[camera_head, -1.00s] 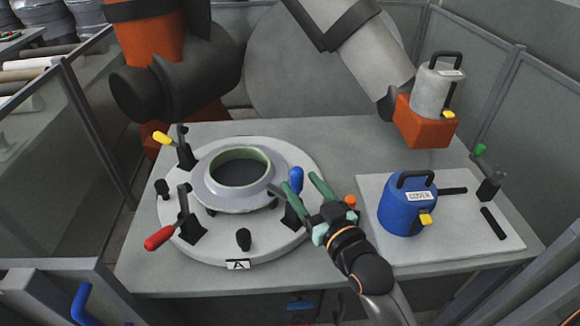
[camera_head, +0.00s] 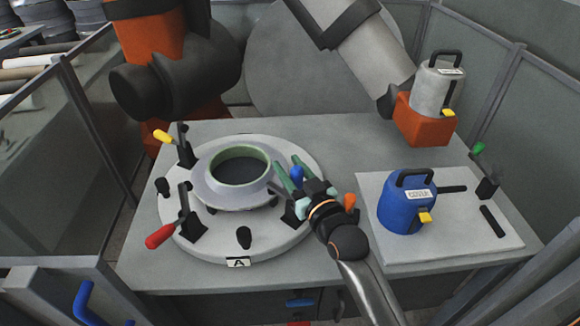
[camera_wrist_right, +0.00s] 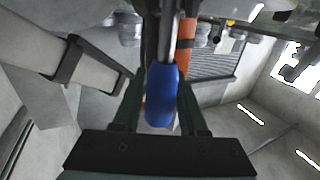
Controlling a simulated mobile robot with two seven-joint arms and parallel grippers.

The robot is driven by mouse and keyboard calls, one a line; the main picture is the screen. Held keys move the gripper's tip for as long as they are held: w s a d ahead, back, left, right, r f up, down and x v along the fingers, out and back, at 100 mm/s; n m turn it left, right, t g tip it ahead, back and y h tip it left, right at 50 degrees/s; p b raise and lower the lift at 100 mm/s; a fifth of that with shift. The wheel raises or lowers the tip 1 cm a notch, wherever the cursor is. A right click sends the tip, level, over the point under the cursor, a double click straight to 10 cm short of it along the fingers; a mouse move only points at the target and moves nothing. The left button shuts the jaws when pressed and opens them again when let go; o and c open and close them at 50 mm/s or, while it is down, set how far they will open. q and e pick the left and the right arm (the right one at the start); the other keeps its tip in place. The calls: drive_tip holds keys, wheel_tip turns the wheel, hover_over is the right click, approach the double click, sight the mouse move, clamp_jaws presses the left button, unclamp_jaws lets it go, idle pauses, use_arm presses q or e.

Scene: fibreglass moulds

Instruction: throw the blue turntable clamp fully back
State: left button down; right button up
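The blue clamp handle (camera_head: 297,174) stands roughly upright at the right side of the round turntable (camera_head: 205,250). My right gripper (camera_head: 287,163) is at this handle, its green fingers spread on either side of it. In the right wrist view the blue grip (camera_wrist_right: 161,95) lies between the two fingers (camera_wrist_right: 158,105), with a gap visible on at least the right side. The gripper is open. The clamp's black base (camera_head: 289,213) is partly hidden by my gripper. My left gripper is not in view.
A ring-shaped mould (camera_head: 212,188) sits on the turntable. A yellow-handled clamp (camera_head: 163,137) and a red-handled clamp (camera_head: 160,236) lean outward on its left. A blue canister (camera_head: 405,208) stands on a pale plate at right. A robot holds a grey canister (camera_head: 437,88) behind.

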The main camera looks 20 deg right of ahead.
clamp_jaws()
idle(1.0)
